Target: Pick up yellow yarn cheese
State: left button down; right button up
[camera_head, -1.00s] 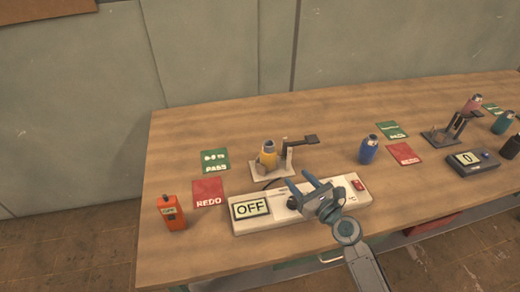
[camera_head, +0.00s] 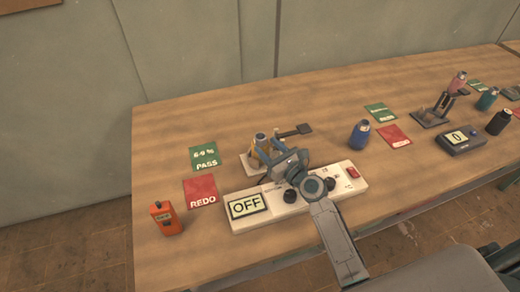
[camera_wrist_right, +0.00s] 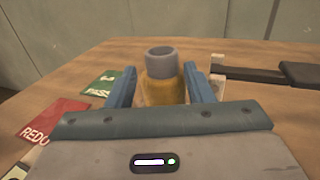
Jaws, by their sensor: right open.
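The yellow yarn cheese is a yellow bobbin-like body with a grey top (camera_wrist_right: 160,85), upright in the right wrist view. It stands on a small white stand (camera_head: 246,161) in the head view, where my gripper partly hides it. My right gripper (camera_head: 266,150) is open, its blue fingers on either side of the yellow body. In the right wrist view the gripper (camera_wrist_right: 158,88) has one finger to the left and one to the right of it. The lower part of the yellow body is hidden behind the gripper. My left gripper is in neither current view.
A white control box with an OFF display (camera_head: 247,206) lies under my right arm. A dark lever arm (camera_head: 294,131) sticks out right of the stand. Nearby are a green PASS card (camera_head: 204,156), a red REDO card (camera_head: 200,190), an orange device (camera_head: 165,217) and a blue bottle (camera_head: 359,134).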

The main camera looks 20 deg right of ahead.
aim_at(264, 143)
jog(key=x, duration=0.3)
jog(key=shift+w+r+p, duration=0.1)
jog(key=shift+w+p, duration=0.2)
jog(key=shift+w, duration=0.1)
jog(key=shift+w+a, duration=0.15)
jog(key=shift+w, duration=0.35)
grip_shut()
jog(key=shift+s, duration=0.1)
